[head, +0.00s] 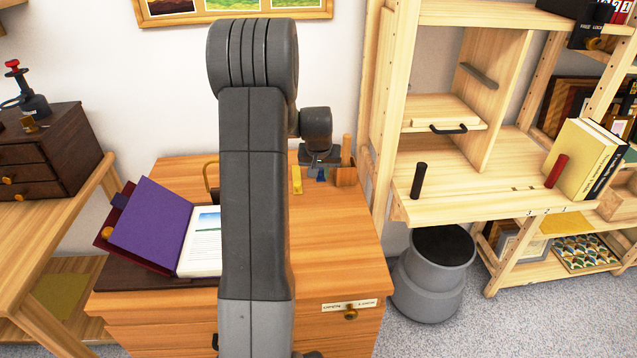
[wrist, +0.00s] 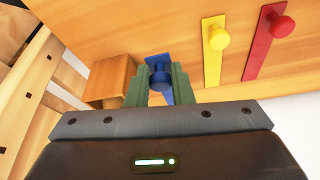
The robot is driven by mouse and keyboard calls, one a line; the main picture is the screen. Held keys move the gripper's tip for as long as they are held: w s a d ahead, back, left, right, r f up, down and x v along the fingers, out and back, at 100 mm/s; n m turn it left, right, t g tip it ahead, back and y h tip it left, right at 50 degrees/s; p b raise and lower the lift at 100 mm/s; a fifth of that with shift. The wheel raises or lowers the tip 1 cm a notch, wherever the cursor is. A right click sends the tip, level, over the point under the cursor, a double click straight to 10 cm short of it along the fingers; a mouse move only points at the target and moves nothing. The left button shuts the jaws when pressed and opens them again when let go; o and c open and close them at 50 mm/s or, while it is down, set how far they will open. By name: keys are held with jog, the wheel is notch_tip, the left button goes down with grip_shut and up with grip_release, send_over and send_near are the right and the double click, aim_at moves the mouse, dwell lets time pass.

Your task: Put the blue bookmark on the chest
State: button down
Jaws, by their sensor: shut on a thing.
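The blue bookmark (wrist: 158,66) is a flat strip with a round blue knob. My gripper (wrist: 162,88) has its green fingers shut on that knob. In the head view, the gripper (head: 320,166) is over the back right of the wooden cabinet top (head: 330,225), with a bit of the blue bookmark (head: 321,174) showing below it. I cannot tell whether the strip still touches the top. A small dark brown chest (head: 45,150) with drawers and round knobs stands on the wooden table at the left, well away from my gripper.
A yellow bookmark (wrist: 214,50) and a red bookmark (wrist: 264,42) lie beside the blue one. A wooden block or holder (head: 346,174) stands close right of my gripper. An open purple book (head: 152,228) lies at the cabinet's left. A black-and-red device (head: 32,104) is on the chest.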

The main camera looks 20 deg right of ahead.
aim_at(320, 181)
jog(key=shift+f, duration=2.05)
jog(key=shift+f, duration=0.1)
jog(key=c, duration=1.3)
grip_release()
jog(key=shift+b, duration=0.3)
jog(key=shift+r, duration=0.3)
jog(key=p+v, duration=0.1)
jog(key=v, duration=1)
jog(key=shift+s+a+r, duration=0.1)
jog(key=shift+s+r, duration=0.1)
jog(key=shift+r, duration=0.1)
